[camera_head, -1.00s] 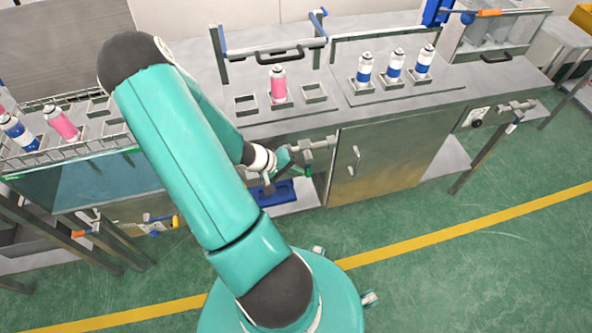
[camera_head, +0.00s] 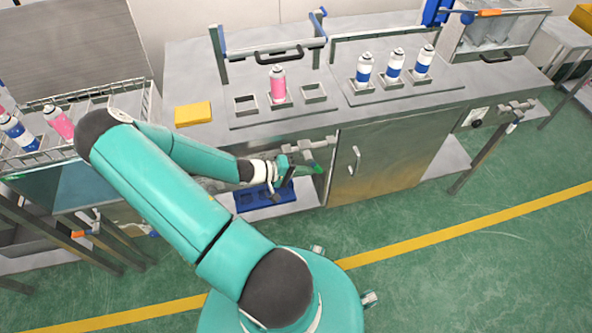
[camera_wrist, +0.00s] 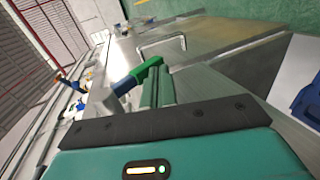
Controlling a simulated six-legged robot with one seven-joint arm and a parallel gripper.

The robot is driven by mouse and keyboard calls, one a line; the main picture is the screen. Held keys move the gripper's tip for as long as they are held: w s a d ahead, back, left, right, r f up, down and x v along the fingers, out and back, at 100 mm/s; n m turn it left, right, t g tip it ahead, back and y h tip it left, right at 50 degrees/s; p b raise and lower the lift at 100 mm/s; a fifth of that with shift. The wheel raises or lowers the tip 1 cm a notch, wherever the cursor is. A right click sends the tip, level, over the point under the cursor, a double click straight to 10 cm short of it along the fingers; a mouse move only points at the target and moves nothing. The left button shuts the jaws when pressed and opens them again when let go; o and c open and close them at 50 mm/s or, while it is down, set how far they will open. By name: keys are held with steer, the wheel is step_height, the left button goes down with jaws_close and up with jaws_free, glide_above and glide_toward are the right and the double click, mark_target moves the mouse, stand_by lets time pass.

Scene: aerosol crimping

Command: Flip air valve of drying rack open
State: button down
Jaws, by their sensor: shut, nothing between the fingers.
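A metal air fitting (camera_head: 303,147) sits under the front edge of the middle bench, left of the cabinet door. A green lever-like piece (camera_head: 317,168) shows just below it and points right. I cannot tell which bench is the drying rack. My gripper (camera_head: 286,173) is shut and empty, close beside the fitting and the green piece; contact cannot be told. In the wrist view, my gripper (camera_wrist: 158,88) reaches toward a bright green piece (camera_wrist: 147,69) with a blue-grey part (camera_wrist: 123,86) beside it. My gripper partly covers this area.
The cabinet door handle (camera_head: 354,160) is right of the fitting. A blue tray (camera_head: 262,200) lies on the shelf below. An orange valve handle (camera_head: 80,234) is under the left bench. Spray cans and a yellow block (camera_head: 193,113) stand on the bench. The green floor in front is open.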

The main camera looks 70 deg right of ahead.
steer(key=shift+s+d, duration=0.4)
steer(key=shift+s, duration=0.4)
steer(key=v, duration=1.4)
